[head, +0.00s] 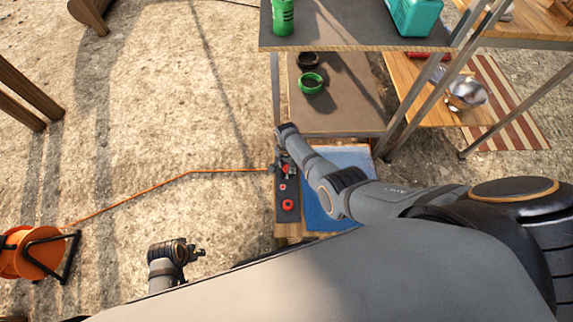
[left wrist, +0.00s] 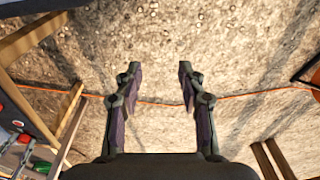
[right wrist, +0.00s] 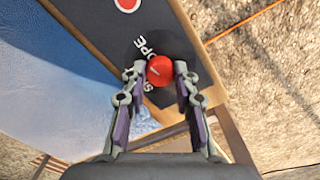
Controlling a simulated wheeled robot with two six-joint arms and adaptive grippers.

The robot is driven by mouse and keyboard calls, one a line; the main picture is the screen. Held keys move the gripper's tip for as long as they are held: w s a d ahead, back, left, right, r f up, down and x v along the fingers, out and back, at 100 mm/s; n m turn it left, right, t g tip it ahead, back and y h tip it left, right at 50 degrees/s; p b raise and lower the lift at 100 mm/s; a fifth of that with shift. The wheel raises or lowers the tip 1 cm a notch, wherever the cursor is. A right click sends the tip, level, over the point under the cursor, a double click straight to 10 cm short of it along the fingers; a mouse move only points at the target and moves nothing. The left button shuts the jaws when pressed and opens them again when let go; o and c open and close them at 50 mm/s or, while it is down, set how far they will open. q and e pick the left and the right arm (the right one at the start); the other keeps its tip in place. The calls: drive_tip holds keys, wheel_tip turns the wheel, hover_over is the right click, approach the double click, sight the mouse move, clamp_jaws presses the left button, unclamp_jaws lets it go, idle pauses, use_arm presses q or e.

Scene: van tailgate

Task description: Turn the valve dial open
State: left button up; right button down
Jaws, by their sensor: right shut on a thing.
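The valve dial (right wrist: 160,70) is a round red knob with a pale line on its face. It sits on a dark panel (right wrist: 95,22) with white lettering; "OPE" is readable, the rest is partly hidden. My right gripper (right wrist: 161,78) is shut on the dial, one finger on each side. In the head view the right gripper (head: 282,163) is at the far end of the dark panel (head: 288,214), and the dial is mostly hidden there. My left gripper (left wrist: 158,72) is open and empty above bare ground, left of the panel in the head view (head: 198,252).
Another red knob (head: 288,205) sits nearer on the panel. A blue surface (head: 350,160) lies right of it. A shelf (head: 345,113) holds a green-rimmed pot (head: 311,83). An orange cable (head: 150,187) runs to a reel (head: 25,252). Ground at left is mostly open.

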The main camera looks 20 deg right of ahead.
sight(287, 167)
use_arm(q)
drive_tip(key=shift+s+a+f, duration=0.1)
drive_tip(key=shift+f, duration=0.35)
use_arm(e)
drive_tip(key=shift+m, duration=1)
drive_tip(key=c, duration=1)
unclamp_jaws()
wheel_tip(287, 167, up, 12)
